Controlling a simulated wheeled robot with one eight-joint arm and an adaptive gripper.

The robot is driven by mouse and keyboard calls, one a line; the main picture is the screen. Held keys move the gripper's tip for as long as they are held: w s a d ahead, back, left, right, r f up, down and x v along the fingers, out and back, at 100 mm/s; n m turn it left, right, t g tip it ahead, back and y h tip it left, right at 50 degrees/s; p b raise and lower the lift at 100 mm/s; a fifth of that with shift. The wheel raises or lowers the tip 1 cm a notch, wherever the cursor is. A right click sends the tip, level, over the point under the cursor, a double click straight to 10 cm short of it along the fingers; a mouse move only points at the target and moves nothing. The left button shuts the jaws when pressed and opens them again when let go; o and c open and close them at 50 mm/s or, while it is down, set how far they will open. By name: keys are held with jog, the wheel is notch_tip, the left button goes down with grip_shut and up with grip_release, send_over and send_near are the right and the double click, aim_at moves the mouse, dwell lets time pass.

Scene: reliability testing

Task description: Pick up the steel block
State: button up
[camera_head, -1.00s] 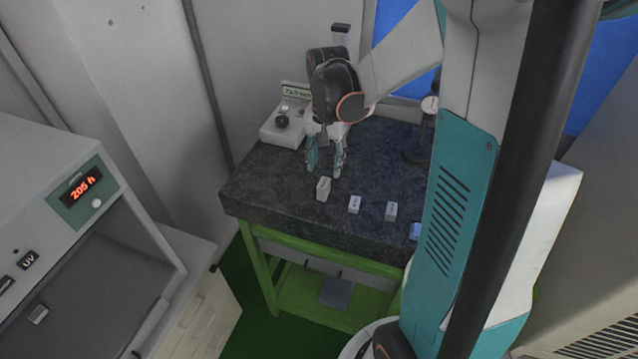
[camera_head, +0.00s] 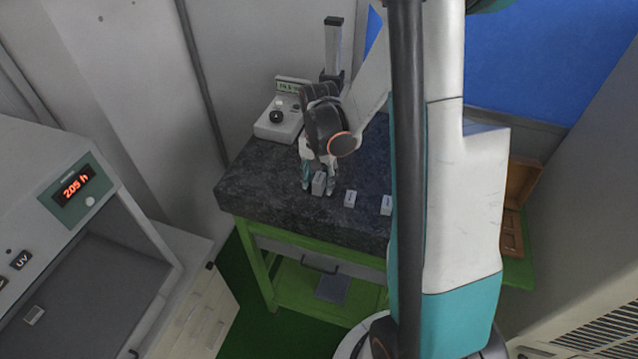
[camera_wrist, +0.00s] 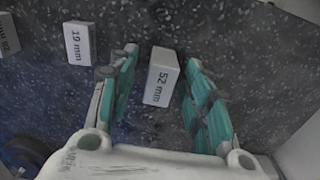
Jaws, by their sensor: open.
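Several small grey blocks stand in a row on the dark stone tabletop (camera_head: 262,192); I cannot tell by material which one is steel. The leftmost block (camera_head: 319,181) is between the fingers of my gripper (camera_head: 318,187). In the wrist view this block (camera_wrist: 160,83) is marked 52 mm, with my gripper's open fingers (camera_wrist: 162,60) on either side. A gap shows between each finger and the block there. A second block (camera_head: 350,198) stands to its right, marked 19 mm in the wrist view (camera_wrist: 79,44).
Another block (camera_head: 386,205) stands further right, partly cut off in the wrist view (camera_wrist: 8,36). A white device (camera_head: 277,122) with a knob sits at the table's back left. A grey cabinet (camera_head: 110,240) with a red display stands left. A wooden box (camera_head: 520,190) is at right.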

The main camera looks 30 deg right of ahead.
grip_shut()
jog(key=shift+r, duration=0.1)
